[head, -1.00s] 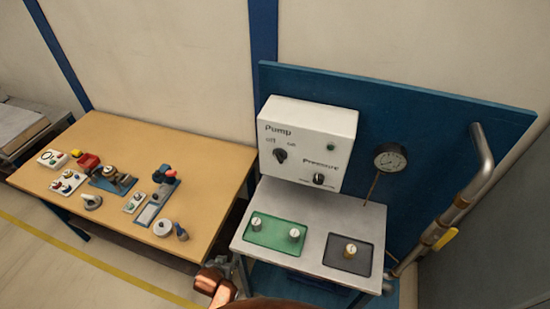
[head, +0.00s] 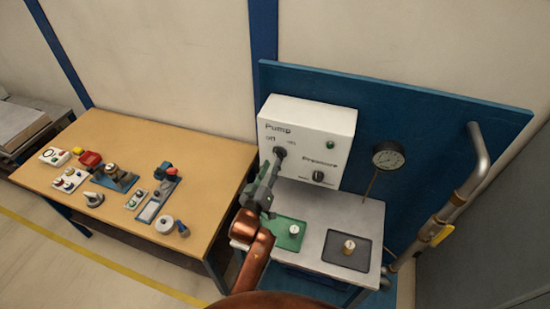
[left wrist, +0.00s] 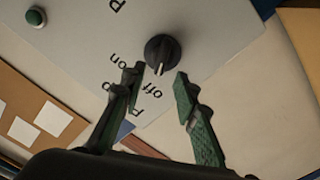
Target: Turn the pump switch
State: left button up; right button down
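The pump switch (head: 280,152) is a black round knob on the white control box (head: 330,135), under the word Pump. In the left wrist view the pump switch (left wrist: 162,50) shows whole, with its white mark pointing toward the word off. My left gripper (head: 274,167) reaches up to the box front, its tips just below the switch. In the left wrist view the left gripper (left wrist: 157,78) is open, its two dark green fingers apart, with the knob just beyond the gap between the tips. I cannot tell whether they touch it. My right gripper is not in view.
A pressure knob (head: 318,176) and a green button (head: 331,145) are on the same box. A gauge (head: 388,156) stands to the right, beside a bent pipe (head: 470,180). Below is a metal bench (head: 315,221) with green and dark trays. A wooden table (head: 150,140) stands left.

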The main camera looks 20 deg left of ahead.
aim_at(276, 156)
pick_arm(q)
jog(key=shift+w, duration=2.3)
jog(key=shift+f, duration=0.1)
grip_shut()
